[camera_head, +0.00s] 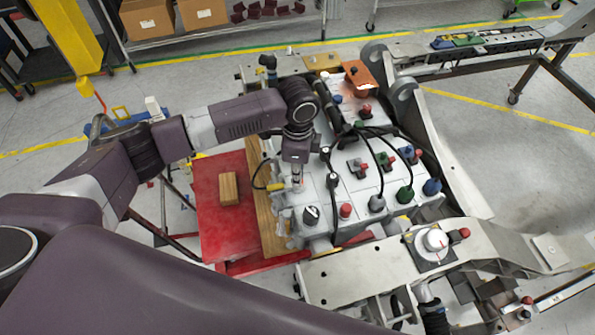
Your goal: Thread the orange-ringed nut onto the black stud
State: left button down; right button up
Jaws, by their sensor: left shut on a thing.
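My left gripper (297,180) points down over the left part of the white-grey chassis fixture (354,205). It is shut on a small piece with a trace of orange at the fingertips, which looks like the orange-ringed nut (298,184); the fingers hide most of it. Its tip is close to the fixture's top, and I cannot tell whether it touches. Which part is the black stud is not clear; a black-topped knob (311,214) stands just below the gripper, and a black fitting (332,181) with a cable stands to its right. My right gripper is out of view.
Red, green and blue connectors and looping black cables crowd the fixture right of the gripper. A red table (212,180) with a wooden block (229,189) lies to the left. A metal rail with a round white dial (434,241) is at lower right.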

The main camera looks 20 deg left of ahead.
pick_arm(q)
jog(key=n+p, duration=0.3)
jog(key=p, duration=0.1)
jog(key=shift+s+r+n, duration=0.2)
jog(key=shift+s+n, duration=0.05)
jog(key=shift+n, duration=0.05)
jog(key=shift+f+n+b, duration=0.3)
jog(key=shift+f+n, duration=0.1)
jog(key=shift+n, duration=0.3)
jog(key=n, duration=0.4)
